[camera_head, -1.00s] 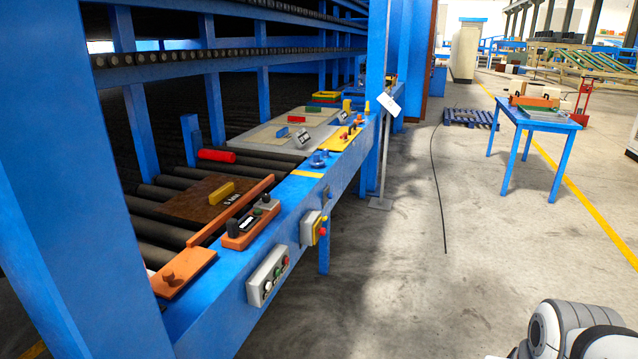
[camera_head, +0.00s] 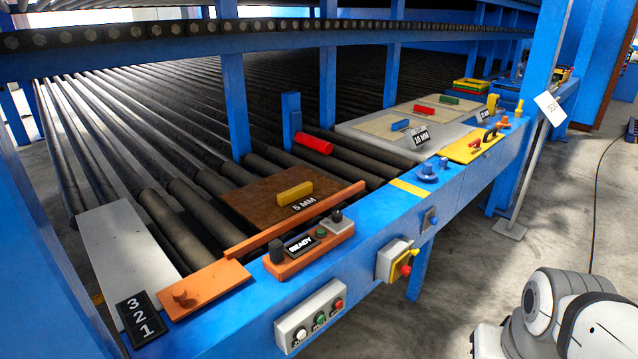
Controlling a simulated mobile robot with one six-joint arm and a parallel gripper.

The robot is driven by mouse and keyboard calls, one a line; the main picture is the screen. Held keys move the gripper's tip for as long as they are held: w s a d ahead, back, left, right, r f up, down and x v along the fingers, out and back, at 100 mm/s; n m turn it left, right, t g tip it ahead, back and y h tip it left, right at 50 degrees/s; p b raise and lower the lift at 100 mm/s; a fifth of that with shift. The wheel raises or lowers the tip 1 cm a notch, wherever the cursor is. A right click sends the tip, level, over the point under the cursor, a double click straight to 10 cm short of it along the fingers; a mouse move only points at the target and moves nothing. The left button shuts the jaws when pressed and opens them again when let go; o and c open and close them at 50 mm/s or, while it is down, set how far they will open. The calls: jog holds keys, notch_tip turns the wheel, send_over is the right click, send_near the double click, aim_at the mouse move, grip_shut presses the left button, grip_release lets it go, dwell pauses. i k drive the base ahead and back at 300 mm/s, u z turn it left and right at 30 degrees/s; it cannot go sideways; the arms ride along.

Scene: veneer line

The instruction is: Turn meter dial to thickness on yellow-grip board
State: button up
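The brown board (camera_head: 258,205) with a yellow grip (camera_head: 295,193) lies on the rollers. Its front edge is lettered "5 MM". The meter (camera_head: 309,246) is an orange unit on the blue rail in front of it, with a display reading "READY". A dark knob (camera_head: 276,251) stands at its left end. A grey block with a small dark knob (camera_head: 336,217) and a green button sit at its right. I cannot read any dial scale. White and grey parts of my arm show at the lower right. My gripper is not in view.
A grey control box (camera_head: 310,317) and a yellow box with a red button (camera_head: 399,262) project from the rail's front. A grey table (camera_head: 387,134) carries more boards.

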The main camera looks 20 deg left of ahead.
aim_at(337, 217)
jog(key=u, duration=0.55)
jog(key=i, duration=0.8)
jog(key=u, duration=0.35)
jog(key=k, duration=0.85)
jog(key=u, duration=0.15)
jog(key=i, duration=1.25)
jog(key=z, duration=0.25)
